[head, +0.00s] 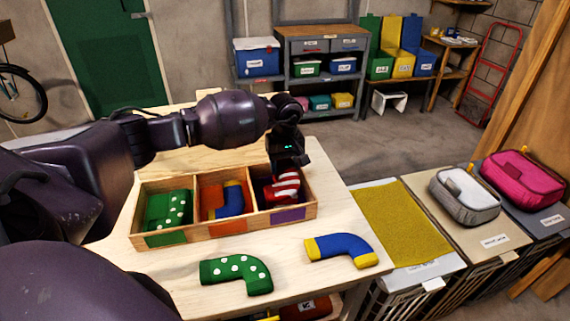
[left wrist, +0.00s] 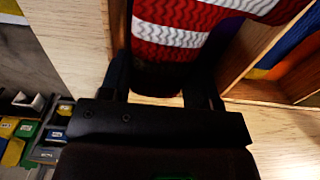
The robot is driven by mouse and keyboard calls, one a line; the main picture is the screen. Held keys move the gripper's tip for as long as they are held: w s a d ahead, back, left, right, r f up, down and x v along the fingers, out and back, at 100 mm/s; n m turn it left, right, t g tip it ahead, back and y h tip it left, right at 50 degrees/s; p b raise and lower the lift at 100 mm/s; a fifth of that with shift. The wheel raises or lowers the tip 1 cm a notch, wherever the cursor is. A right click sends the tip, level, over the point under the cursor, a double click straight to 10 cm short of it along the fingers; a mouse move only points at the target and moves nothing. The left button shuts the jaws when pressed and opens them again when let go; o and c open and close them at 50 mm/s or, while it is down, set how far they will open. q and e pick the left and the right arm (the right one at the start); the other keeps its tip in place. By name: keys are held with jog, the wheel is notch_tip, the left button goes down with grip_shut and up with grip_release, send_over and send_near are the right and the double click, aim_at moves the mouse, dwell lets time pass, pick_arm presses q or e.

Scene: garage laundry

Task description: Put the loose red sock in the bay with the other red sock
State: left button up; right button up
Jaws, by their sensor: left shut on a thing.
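A wooden tray (head: 223,230) with three bays stands on the pale wooden table. My left gripper (head: 288,163) reaches down over the right bay, which has a purple label (head: 287,216). It is shut on a red sock with white stripes (head: 287,183). In the left wrist view the red striped sock (left wrist: 180,32) lies between the two fingers (left wrist: 160,85), with bay walls around it. More red shows beside it low in the right bay; I cannot tell whether that is a second sock. My right gripper is not in view.
A green dotted sock (head: 237,272) and a blue sock with yellow ends (head: 342,249) lie loose in front. Bins with pouches (head: 465,195) stand at the right.

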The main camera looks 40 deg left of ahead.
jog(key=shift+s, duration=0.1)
pick_arm(q)
jog(key=shift+f, duration=0.3)
jog(key=shift+f+b, duration=0.2)
jog(key=shift+b, duration=0.2)
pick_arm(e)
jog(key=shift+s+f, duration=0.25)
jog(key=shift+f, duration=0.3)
pick_arm(q)
jog(key=shift+f, duration=0.1)
jog(key=o, duration=0.9)
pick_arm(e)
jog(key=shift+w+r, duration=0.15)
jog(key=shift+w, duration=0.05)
